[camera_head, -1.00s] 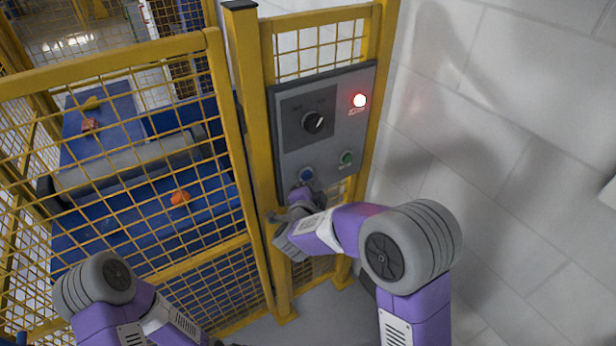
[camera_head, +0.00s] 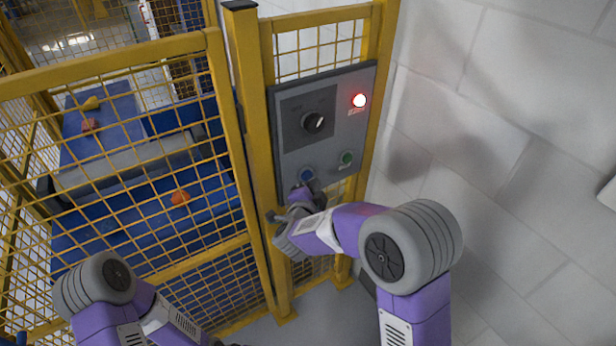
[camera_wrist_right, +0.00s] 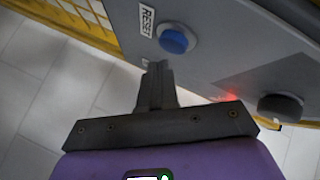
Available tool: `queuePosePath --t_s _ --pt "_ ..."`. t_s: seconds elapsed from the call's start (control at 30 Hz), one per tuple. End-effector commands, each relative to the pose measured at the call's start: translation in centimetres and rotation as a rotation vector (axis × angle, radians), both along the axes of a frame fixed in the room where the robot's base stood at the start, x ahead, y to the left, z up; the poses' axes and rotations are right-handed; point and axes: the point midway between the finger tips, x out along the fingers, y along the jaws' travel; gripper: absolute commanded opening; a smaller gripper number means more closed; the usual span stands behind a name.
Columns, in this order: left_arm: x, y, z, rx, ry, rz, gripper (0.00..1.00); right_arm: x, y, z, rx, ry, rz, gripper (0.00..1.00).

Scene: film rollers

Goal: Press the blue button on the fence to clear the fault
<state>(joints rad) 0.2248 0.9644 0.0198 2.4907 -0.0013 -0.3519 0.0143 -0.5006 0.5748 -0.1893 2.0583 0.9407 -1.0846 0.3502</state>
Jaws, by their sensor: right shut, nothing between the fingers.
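The blue button (camera_head: 307,174) is at the lower left of the grey control panel (camera_head: 290,160) on the yellow fence. In the right wrist view the blue button (camera_wrist_right: 177,39) stands out from the panel beside a "RESET" label (camera_wrist_right: 147,20). My right gripper (camera_head: 301,190) is shut and empty, just below the button in the head view. In the right wrist view its fingertips (camera_wrist_right: 159,68) are close to the button with a small gap in the picture; I cannot tell the exact distance. My left arm shows at the lower left of the head view, but its gripper is out of frame.
A red lamp (camera_head: 359,101) glows on the panel, above a green button (camera_head: 347,158) and right of a black rotary knob (camera_head: 313,122). Behind the mesh fence are a grey roller (camera_head: 120,172) and an orange object (camera_head: 180,197). A pale wall stands at the right.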

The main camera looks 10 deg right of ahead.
Motion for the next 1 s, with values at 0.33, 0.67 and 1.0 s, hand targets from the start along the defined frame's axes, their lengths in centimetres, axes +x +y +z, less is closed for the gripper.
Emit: queuePosePath --t_s 0.33,0.67,1.0 --pt "0.0 0.0 0.0 0.000 0.000 0.000 0.80 0.6 0.2 0.0 -0.001 0.000 0.000 0.00" --pt "0.0 0.0 0.0 0.000 0.000 0.000 0.80 0.8 0.3 0.0 0.000 0.000 0.000 0.00" --pt "0.0 0.0 0.1 0.000 0.000 0.000 0.80 1.1 0.4 0.0 0.000 0.000 0.000 0.00"
